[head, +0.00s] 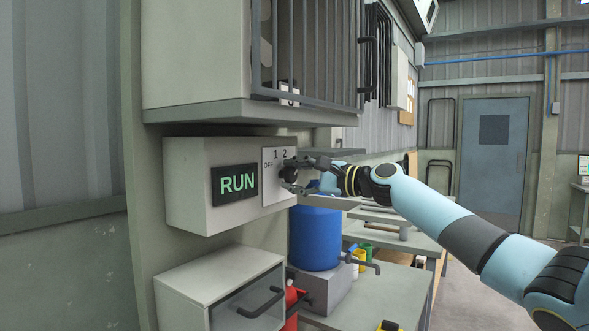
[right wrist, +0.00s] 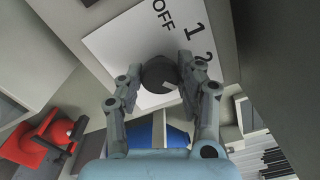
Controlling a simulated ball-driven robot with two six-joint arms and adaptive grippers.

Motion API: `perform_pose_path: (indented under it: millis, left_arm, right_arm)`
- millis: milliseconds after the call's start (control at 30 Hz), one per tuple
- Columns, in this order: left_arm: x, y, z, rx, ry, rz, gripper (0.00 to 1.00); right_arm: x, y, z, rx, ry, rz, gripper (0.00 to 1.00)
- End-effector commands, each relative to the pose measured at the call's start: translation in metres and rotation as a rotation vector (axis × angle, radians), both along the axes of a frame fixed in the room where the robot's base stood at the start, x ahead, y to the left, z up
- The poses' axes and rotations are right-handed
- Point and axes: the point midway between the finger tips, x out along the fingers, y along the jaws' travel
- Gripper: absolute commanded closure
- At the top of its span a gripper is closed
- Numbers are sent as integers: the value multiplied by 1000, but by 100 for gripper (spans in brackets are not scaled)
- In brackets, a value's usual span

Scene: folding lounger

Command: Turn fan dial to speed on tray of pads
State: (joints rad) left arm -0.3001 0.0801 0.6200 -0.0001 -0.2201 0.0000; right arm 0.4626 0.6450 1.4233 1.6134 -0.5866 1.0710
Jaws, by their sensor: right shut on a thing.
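A dark round dial (right wrist: 159,74) sits on a white plate (right wrist: 112,52) marked OFF, 1 and 2. In the head view the plate (head: 268,195) is on the right side of a grey box (head: 188,190), beside a black panel (head: 235,184) reading RUN in green. My right gripper (head: 291,172) is at the plate, its two fingers on either side of the dial and shut on it. A pale mark shows on the dial; I cannot tell which setting it points to. I cannot make out a tray of pads. My left gripper is not in view.
A barred cabinet (head: 312,55) overhangs the box. Below are an open-fronted grey unit with a black handle (head: 260,302), a blue drum (head: 316,238) and a workbench (head: 375,300). Red items (right wrist: 38,140) show at lower left in the wrist view. Open floor lies to the right.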

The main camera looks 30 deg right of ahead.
Motion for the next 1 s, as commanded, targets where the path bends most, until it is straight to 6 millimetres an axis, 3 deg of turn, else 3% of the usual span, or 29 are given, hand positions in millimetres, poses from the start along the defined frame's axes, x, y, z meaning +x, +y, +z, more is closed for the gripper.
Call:
perform_pose_path:
  millis: [300, 800, 833, 1000]
  left_arm:
    - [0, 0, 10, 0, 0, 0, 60]
    - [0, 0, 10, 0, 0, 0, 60]
    - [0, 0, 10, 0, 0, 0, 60]
    - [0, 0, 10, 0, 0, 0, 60]
  right_arm:
    - [0, -1, 0, 96, 41, -2, 96]
    - [0, 0, -1, 111, 47, 0, 96]
    - [0, 0, -1, 111, 47, 0, 61]
    - [0, 0, -1, 110, 47, 0, 40]
